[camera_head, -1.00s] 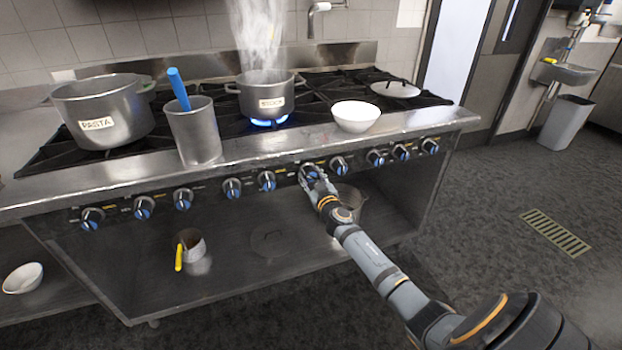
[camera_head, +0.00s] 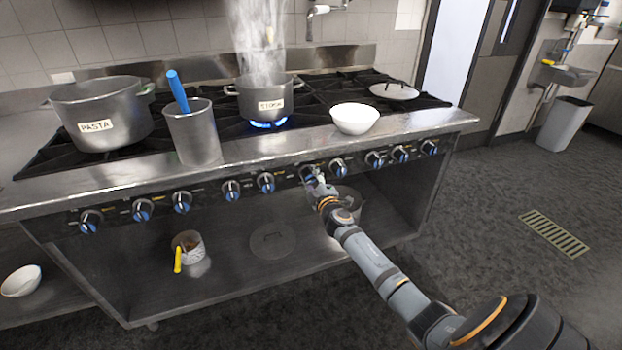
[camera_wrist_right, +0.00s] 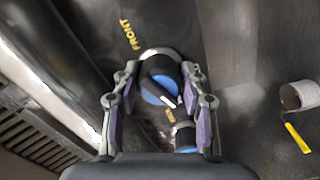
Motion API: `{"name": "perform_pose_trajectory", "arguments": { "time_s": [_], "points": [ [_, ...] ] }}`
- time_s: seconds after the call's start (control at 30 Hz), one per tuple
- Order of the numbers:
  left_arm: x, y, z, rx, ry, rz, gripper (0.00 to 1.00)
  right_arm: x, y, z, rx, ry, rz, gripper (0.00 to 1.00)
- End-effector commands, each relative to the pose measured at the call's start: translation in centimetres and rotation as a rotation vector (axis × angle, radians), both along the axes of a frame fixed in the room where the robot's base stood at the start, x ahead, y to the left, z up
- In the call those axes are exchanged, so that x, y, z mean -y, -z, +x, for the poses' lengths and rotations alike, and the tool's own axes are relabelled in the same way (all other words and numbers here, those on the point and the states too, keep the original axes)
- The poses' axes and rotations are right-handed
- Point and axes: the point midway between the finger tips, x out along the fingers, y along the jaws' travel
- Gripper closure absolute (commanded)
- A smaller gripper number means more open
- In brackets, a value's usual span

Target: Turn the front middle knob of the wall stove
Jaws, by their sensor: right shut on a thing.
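The wall stove (camera_head: 250,150) has a row of black and blue knobs along its front panel. My right gripper (camera_head: 313,177) reaches the panel right of its middle, its fingers around one knob (camera_head: 307,170). In the right wrist view, this knob (camera_wrist_right: 158,82) sits between the two fingers of the gripper (camera_wrist_right: 160,90), with a yellow "FRONT" label (camera_wrist_right: 129,34) beside it. The gripper is shut on the knob. A white pointer mark shows on the knob's blue face. A neighbouring knob (camera_wrist_right: 184,137) lies close to one finger. My left gripper is not in view.
A stock pot (camera_head: 262,98) steams over a lit blue flame. A pasta pot (camera_head: 100,115), a metal container (camera_head: 195,135) with a blue handle, and a white bowl (camera_head: 355,118) stand on top. A small pot (camera_head: 190,243) and a lid (camera_head: 270,240) lie on the shelf below.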

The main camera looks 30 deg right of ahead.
Motion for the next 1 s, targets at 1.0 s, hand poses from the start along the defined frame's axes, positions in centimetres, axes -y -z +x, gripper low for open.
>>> {"name": "perform_pose_trajectory", "arguments": {
  "time_s": [1.0],
  "points": [
    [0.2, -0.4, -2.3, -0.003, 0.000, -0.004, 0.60, 0.0, -0.1, 0.0, -0.182, -0.001, -0.744, 0.89]
  ]
}}
